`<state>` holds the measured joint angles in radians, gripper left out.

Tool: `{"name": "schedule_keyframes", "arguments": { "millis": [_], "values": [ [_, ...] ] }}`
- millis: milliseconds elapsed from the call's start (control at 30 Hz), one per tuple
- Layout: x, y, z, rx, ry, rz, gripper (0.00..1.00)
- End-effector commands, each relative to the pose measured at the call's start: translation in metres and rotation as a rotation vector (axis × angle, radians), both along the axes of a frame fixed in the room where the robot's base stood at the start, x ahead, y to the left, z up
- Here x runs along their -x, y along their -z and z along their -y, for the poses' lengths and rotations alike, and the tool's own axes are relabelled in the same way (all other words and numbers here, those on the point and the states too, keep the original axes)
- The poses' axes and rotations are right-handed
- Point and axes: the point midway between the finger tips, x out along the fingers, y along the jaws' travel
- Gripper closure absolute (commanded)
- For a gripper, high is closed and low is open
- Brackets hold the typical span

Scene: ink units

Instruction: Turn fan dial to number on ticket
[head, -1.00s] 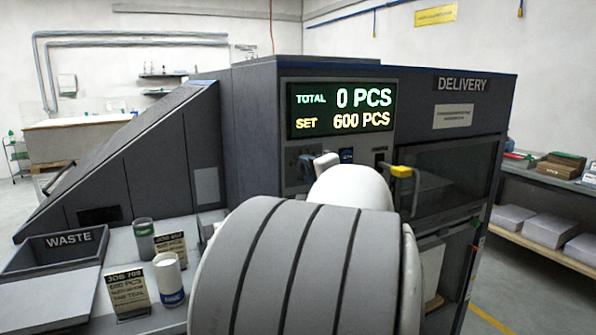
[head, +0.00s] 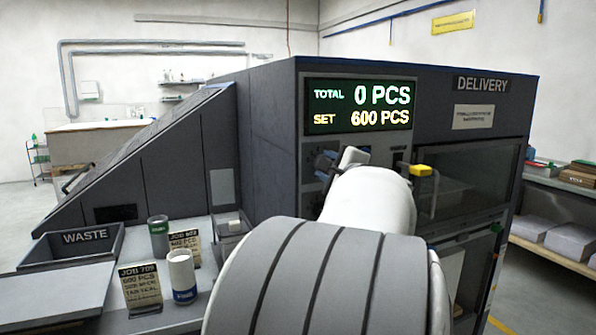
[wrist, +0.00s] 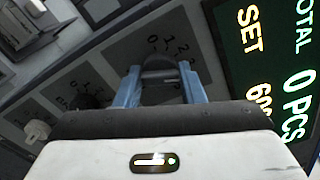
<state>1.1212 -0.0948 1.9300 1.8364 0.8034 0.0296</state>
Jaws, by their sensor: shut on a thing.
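My gripper (wrist: 160,84) has its blue fingers shut on a dark dial knob (wrist: 160,73) on a grey panel in the wrist view. Printed numbers, among them 0, 1 and 2, ring the knob's far side; its pointer setting is not clear. In the head view my gripper (head: 328,160) is at the machine's front panel below the display, and my arm hides most of the panel. A ticket (head: 140,288) reading JOB 709, 600 PCS and smaller blurred lines stands on the left ledge. A second ticket (head: 186,248) stands behind it, its text hard to read.
The display (head: 360,106) reads TOTAL 0 PCS, SET 600 PCS. Another dark dial (wrist: 90,96) and a white knob (wrist: 37,130) are beside the gripped one. Two cans (head: 158,236) (head: 182,276) and a waste bin (head: 70,243) are on the left. A yellow-tipped handle (head: 420,170) sticks out at right.

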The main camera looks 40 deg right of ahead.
Motion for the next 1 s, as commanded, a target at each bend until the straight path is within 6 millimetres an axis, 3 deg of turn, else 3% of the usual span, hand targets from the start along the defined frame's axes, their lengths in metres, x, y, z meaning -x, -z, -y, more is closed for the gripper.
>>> {"name": "schedule_keyframes", "arguments": {
  "millis": [600, 1000],
  "values": [
    [0.0006, -0.0002, 0.0014, -0.543, 0.003, 0.197, 0.87],
    [0.0008, 0.0, 0.0018, -0.79, 0.002, 0.288, 0.87]
  ]
}}
